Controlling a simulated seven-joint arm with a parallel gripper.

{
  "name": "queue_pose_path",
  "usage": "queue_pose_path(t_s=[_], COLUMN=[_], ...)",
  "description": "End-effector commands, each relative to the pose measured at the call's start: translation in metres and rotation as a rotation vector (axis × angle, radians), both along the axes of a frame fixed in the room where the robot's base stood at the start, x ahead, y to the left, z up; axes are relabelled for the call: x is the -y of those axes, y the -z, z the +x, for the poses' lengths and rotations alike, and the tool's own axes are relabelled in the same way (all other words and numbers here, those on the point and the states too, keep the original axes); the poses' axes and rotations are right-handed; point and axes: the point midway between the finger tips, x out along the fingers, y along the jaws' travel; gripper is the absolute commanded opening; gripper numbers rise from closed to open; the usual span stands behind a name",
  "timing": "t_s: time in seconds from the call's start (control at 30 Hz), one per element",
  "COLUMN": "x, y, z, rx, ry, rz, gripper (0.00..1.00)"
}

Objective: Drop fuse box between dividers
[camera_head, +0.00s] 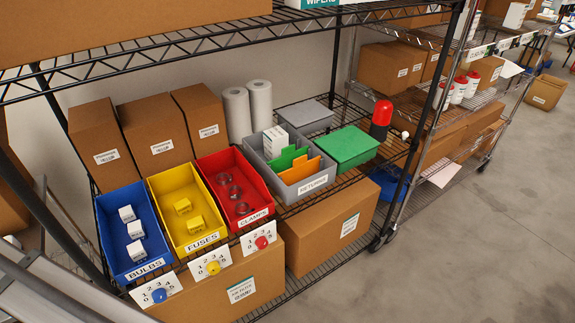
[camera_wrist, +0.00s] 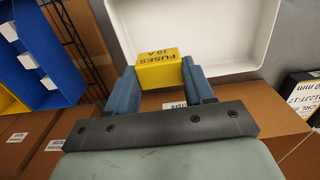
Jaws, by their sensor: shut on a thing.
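My gripper (camera_wrist: 158,84) is shut on a yellow fuse box (camera_wrist: 157,72) marked "FUSES 10 A", held between two blue fingers in the wrist view. A white open tray (camera_wrist: 225,62) lies behind it in that view; I cannot tell the gap between them. My gripper does not show in the head view. There, a grey returns bin (camera_head: 254,163) holds a green divider (camera_head: 288,158) and an orange divider (camera_head: 300,170), both upright and tilted, with a white box (camera_head: 275,140) at its back. The yellow fuses bin (camera_head: 165,190) holds two more yellow fuse boxes (camera_head: 190,215).
A red clamps bin (camera_head: 215,165) and a blue bulbs bin (camera_head: 112,225) stand left of the returns bin. A green-lidded box (camera_head: 347,146) and a red-topped bottle (camera_head: 382,114) stand to its right. The wire shelf above (camera_head: 180,45) limits room overhead.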

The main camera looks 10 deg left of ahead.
Motion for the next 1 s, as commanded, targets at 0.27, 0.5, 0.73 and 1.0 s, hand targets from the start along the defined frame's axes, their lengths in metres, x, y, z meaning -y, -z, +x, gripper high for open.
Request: queue_pose_path(t_s=[0.27, 0.5, 0.73, 1.0], x=[0.002, 0.033, 0.081, 0.126], y=[0.000, -0.002, -0.005, -0.010], z=[-0.003, -0.037, -0.087, -0.124], rx=[0.000, 0.000, 0.000, 0.000], ry=[-0.001, -0.008, -0.018, -0.020], rz=[0.000, 0.001, 0.000, 0.001], gripper=[0.22, 0.22, 0.22, 0.22])
